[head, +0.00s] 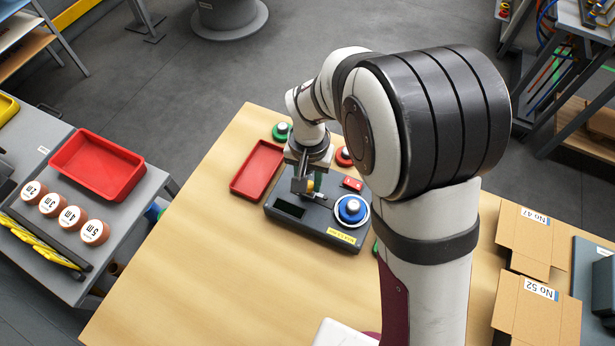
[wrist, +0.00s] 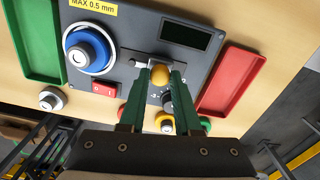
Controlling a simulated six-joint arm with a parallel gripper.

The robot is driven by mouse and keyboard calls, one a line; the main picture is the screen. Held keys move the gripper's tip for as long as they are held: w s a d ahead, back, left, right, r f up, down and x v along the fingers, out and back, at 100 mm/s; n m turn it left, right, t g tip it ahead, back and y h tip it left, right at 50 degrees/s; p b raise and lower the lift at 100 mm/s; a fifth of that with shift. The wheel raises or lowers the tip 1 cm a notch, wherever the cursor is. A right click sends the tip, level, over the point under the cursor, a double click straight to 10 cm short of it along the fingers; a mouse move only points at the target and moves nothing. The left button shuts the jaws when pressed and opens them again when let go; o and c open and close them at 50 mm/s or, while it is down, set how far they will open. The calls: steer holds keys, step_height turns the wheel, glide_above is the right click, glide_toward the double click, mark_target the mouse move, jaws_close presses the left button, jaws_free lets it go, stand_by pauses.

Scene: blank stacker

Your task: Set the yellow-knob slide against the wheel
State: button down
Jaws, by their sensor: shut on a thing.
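A dark grey device (head: 285,224) stands on the wooden table, with a display and a yellow label on top. Its wheel (head: 351,210) has a blue ring and a metal hub; it shows at the upper left of the wrist view (wrist: 74,51). The slide's yellow knob (wrist: 159,76) sits between my fingertips, right of the wheel in the wrist view. My gripper (wrist: 161,80) is shut on the knob, pointing down at the device. A metal strip (wrist: 139,57) runs from the knob toward the wheel.
A red switch (wrist: 104,89) sits beside the wheel. A red tray (head: 257,168) lies left of the device, and a green tray (wrist: 30,45) lies on its other side. Bare table lies in front.

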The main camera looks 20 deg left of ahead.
mark_target(322, 196)
steer(key=shift+d, duration=1.65)
steer(key=c, duration=0.6)
jaws_free()
step_height(322, 196, up, 16)
steer(key=s+d+r+m, duration=0.1)
steer(key=s+d+m, duration=0.25)
steer(key=d, duration=0.65)
steer(key=s+d+f+m+y, duration=0.1)
steer(key=s+d+f+m, duration=0.2)
steer(key=s+d, duration=0.5)
steer(key=s+m, duration=0.1)
steer(key=s, duration=0.3)
steer(key=shift+d+y, duration=0.15)
steer(key=shift+y, duration=0.25)
